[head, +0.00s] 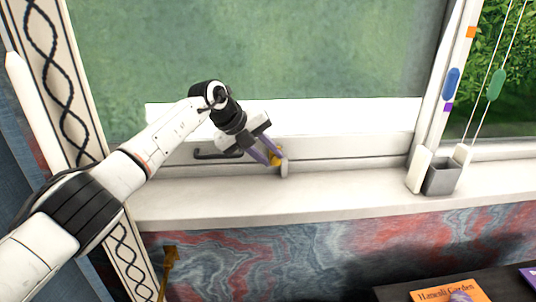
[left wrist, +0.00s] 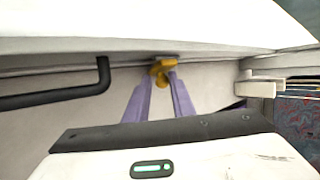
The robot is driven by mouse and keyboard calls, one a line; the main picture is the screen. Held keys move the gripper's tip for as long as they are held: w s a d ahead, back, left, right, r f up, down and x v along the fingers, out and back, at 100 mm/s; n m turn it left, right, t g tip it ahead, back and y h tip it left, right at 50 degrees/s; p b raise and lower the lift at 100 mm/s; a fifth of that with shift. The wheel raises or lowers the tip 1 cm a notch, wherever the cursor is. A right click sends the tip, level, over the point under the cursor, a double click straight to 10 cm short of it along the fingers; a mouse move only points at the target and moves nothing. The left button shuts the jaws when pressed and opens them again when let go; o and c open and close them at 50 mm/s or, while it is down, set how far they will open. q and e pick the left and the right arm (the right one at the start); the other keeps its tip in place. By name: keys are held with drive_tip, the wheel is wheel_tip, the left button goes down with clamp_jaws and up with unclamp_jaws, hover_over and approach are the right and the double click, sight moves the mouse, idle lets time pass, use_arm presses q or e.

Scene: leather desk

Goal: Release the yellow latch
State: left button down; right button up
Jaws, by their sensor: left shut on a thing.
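The yellow latch (head: 275,156) sits on the lower rail of the window (head: 340,150), close above the sill. It also shows in the left wrist view (left wrist: 163,70), high on the rail under a pale ledge. My left gripper (head: 271,156) is shut on the latch, with its two purple fingers on either side of it. The fingertips cover part of the latch. My right gripper is not in view.
A dark handle (head: 217,153) is on the rail just left of the latch. The white sill (head: 350,187) is clear nearby. A grey box (head: 442,176) stands at its right, below hanging cords with blue and green pulls. Books (head: 447,292) lie at lower right.

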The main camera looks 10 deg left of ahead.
use_arm(q)
drive_tip(key=shift+d+r, duration=0.2)
drive_tip(key=shift+d, duration=0.1)
drive_tip(key=c, duration=1.6)
unclamp_jaws()
drive_tip(key=shift+w+f, duration=0.1)
drive_tip(key=shift+f, duration=0.05)
drive_tip(key=shift+a, duration=0.1)
drive_tip(key=b+v, duration=0.1)
drive_tip(key=v, duration=0.9)
